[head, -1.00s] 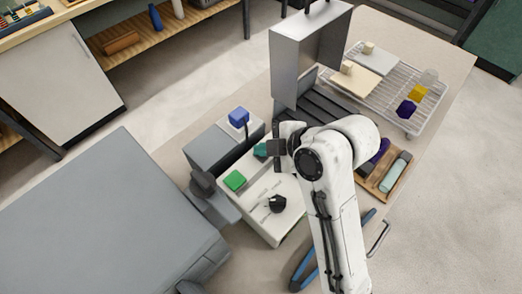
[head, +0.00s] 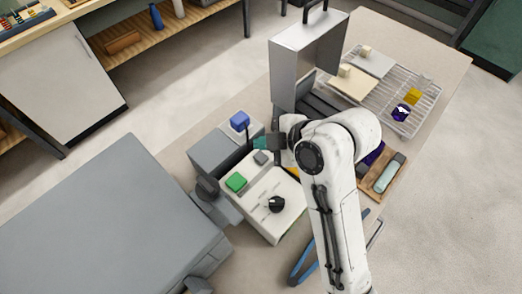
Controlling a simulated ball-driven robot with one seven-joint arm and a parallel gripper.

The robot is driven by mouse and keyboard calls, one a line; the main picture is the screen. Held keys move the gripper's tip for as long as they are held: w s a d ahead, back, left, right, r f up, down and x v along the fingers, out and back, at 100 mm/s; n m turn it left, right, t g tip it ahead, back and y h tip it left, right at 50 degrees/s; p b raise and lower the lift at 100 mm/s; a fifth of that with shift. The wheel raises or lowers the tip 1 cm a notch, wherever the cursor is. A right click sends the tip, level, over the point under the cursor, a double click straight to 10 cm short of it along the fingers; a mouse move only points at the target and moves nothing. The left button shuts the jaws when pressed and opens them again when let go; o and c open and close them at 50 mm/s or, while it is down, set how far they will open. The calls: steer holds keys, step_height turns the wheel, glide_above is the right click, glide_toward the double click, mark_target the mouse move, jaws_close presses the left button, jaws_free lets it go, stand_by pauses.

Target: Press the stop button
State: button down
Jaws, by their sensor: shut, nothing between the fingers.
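A pale control box (head: 262,218) stands on the bench in the head view. Its top carries a green button (head: 236,182), a grey button (head: 262,158) and a black knob (head: 276,204). I cannot tell which control is the stop button; the labels are too small to read. An orange-yellow part (head: 293,171) shows at the box's right, mostly hidden by my arm. My gripper (head: 260,143), with teal fingertips, is shut and empty at the far end of the box, just beyond the grey button. I cannot tell its height or whether it touches anything.
A grey unit with a blue block (head: 239,120) stands left of my gripper. A tall grey metal housing (head: 305,60) rises behind. At right are a wire rack (head: 425,112) with coloured blocks and a wooden tray (head: 377,193). Blue-handled pliers (head: 303,262) lie in front.

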steer(key=shift+r+p, duration=0.8)
steer(key=shift+r, duration=0.5)
steer(key=shift+f, duration=0.1)
